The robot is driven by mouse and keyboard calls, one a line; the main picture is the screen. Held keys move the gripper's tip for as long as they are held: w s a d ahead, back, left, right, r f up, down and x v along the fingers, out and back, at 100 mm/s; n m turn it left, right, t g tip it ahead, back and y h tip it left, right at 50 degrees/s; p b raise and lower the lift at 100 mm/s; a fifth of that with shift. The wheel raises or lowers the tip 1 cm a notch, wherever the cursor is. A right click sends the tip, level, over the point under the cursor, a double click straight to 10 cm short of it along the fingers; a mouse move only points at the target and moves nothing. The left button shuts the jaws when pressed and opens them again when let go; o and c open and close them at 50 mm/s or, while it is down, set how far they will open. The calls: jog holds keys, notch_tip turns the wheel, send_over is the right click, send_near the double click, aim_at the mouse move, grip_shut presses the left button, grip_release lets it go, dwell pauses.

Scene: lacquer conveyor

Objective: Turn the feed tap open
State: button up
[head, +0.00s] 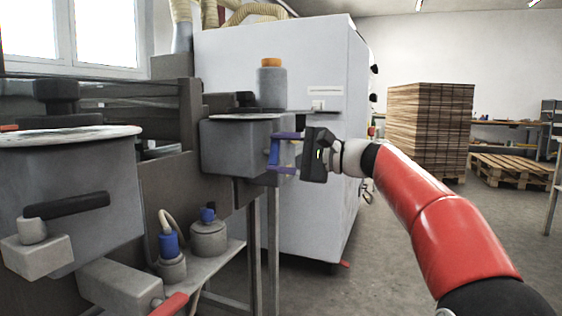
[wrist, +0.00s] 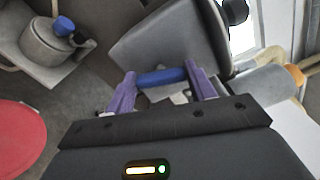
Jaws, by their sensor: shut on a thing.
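A blue handle (head: 273,151), which looks like the feed tap's lever, stands upright at the right end of a grey tank (head: 228,155) in the head view. My gripper (head: 278,152) reaches it from the right, with one purple finger above and one below. In the wrist view the blue handle (wrist: 162,77) lies across between the two purple fingers of my gripper (wrist: 161,74), which is shut on it. The grey tank (wrist: 170,45) is just beyond. The tap's body behind the handle is mostly hidden.
A larger grey tank (head: 75,190) with a black lever stands at the left. Pots with blue tops (head: 208,238) sit on a low shelf. A white cabinet (head: 310,210) is close behind my gripper. Clear floor (head: 400,270) lies to the right, before stacked boards (head: 430,125).

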jog(key=n+b, duration=0.1)
jog(key=n, duration=0.2)
jog(key=shift+f+b, duration=0.15)
jog(key=shift+b, duration=0.2)
jog(key=shift+n, duration=0.5)
jog(key=o, duration=1)
jog(key=shift+b+v, duration=0.35)
jog(key=shift+v, duration=3.6)
